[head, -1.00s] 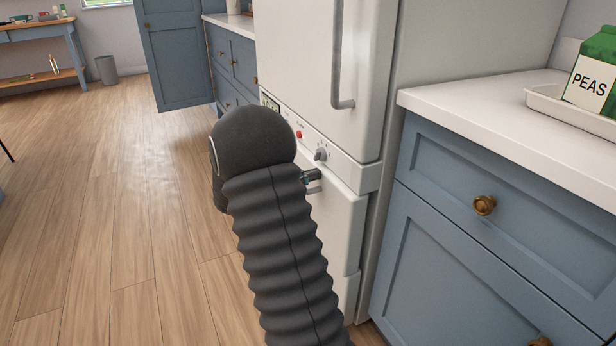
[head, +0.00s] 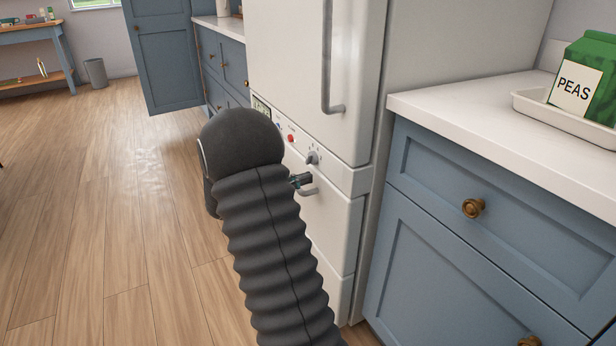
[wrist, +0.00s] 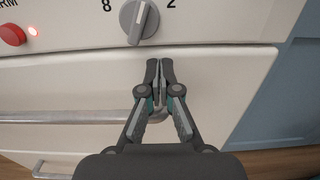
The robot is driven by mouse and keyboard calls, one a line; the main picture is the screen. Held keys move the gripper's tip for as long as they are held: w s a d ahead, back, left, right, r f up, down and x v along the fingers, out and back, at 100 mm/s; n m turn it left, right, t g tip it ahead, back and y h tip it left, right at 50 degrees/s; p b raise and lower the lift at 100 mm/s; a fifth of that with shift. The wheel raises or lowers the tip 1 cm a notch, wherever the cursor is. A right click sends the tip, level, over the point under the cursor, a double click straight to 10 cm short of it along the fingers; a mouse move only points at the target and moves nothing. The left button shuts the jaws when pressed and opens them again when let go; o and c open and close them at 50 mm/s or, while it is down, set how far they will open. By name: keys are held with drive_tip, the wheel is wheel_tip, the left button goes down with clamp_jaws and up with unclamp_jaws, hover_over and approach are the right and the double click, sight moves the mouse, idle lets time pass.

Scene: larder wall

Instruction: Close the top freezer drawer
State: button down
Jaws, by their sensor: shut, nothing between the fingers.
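The top freezer drawer (head: 336,222) is the white front just below the control panel of the fridge-freezer. Its front looks flush or nearly flush with the panel; I cannot tell whether a small gap is left. In the wrist view the drawer front (wrist: 221,88) fills the middle, with its bar handle (wrist: 65,117) running in from the left. My gripper (wrist: 160,64) is shut and empty, its fingertips at the drawer front near the top edge, right of centre. Contact is not certain. In the head view my gripper (head: 306,180) shows small beside my dark arm, which hides the drawer's left part.
Above the drawer are a grey knob (wrist: 139,20) and a red button (wrist: 12,34). A lower drawer (head: 339,296) sits beneath. Blue cabinets (head: 480,240) with a white worktop (head: 480,125) stand close on the right. Wooden floor (head: 110,220) is open on the left.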

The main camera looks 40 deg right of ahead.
drive_tip(key=v, duration=1.2)
drive_tip(key=shift+w+a+f, duration=0.1)
drive_tip(key=s+a+f+m+y, duration=0.2)
drive_tip(key=s+f+m+y, duration=0.15)
drive_tip(key=f, duration=0.45)
drive_tip(key=s+a+m+y, duration=0.4)
drive_tip(key=s+a+y, duration=0.2)
drive_tip(key=s, duration=0.1)
drive_tip(key=s+a+r+m+t+y, duration=0.7)
drive_tip(key=s+a+r+t, duration=0.3)
drive_tip(key=s+a+r, duration=0.3)
drive_tip(key=shift+s+a+r+m+y, duration=0.2)
drive_tip(key=shift+s+a+m+y, duration=0.2)
drive_tip(key=shift+s+a, duration=0.65)
